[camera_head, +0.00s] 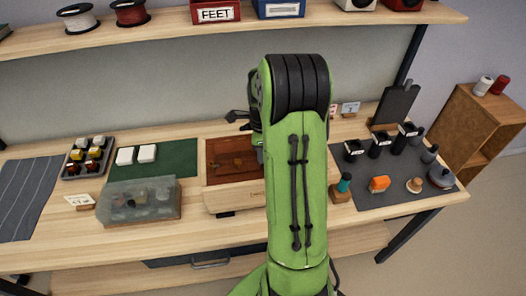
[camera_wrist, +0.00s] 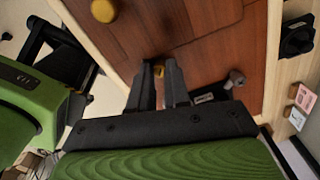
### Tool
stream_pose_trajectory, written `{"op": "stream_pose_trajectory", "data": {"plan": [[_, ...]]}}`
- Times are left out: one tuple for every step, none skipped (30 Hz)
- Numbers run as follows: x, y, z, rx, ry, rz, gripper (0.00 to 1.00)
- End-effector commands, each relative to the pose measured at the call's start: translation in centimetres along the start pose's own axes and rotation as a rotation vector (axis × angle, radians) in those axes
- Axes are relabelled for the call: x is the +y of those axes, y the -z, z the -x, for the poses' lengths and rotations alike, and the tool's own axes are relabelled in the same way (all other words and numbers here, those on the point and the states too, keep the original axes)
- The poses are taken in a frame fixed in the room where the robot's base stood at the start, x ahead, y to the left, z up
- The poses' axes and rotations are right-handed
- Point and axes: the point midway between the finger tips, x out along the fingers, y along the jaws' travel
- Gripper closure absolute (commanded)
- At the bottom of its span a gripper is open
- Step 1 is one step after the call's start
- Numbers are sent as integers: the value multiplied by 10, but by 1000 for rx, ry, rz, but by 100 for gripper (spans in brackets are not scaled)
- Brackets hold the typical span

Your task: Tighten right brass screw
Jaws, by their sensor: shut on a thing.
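The speaker box is a light wooden case (camera_head: 235,197) with a red-brown panel (camera_head: 222,149) facing up, in the middle of the bench. The panel also fills much of the wrist view (camera_wrist: 200,35). My gripper (camera_wrist: 160,76) points at the panel, its two dark fingers close together. A small brass screw (camera_wrist: 158,70) shows between the fingertips, mostly hidden by them. A round yellow brass piece (camera_wrist: 103,10) lies near the panel's edge in the wrist view. A grey metal piece (camera_wrist: 235,77) stands right of the fingers. In the head view my arm hides the box's right part.
A clear lidded bin (camera_head: 140,203) and a green mat (camera_head: 180,162) lie left of the box. A dark mat (camera_head: 405,199) with several cups and tools lies to the right. A shelf (camera_head: 180,25) runs above the bench.

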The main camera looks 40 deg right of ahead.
Motion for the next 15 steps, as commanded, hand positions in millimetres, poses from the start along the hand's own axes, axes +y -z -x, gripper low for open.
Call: {"op": "stream_pose_trajectory", "data": {"plan": [[-1, 0, 1, -2, 4, -43, 100], [-1, 0, 1, -2, 4, -72, 100], [-1, 0, 1, -2, 4, -110, 100], [-1, 0, 1, -2, 4, -139, 100], [-1, 0, 1, -2, 4, -167, 100], [-1, 0, 1, -2, 4, -206, 100], [-1, 0, 1, -2, 4, -234, 100], [-1, 0, 1, -2, 4, -262, 100], [-1, 0, 1, -2, 4, -301, 100], [-1, 0, 1, -2, 4, -329, 100], [-1, 0, 1, -2, 4, -357, 100], [-1, 0, 1, -2, 4, -396, 100], [-1, 0, 1, -2, 4, -424, 100], [-1, 0, 1, -2, 4, -452, 100], [-1, 0, 1, -2, 4, -489, 100]]}}
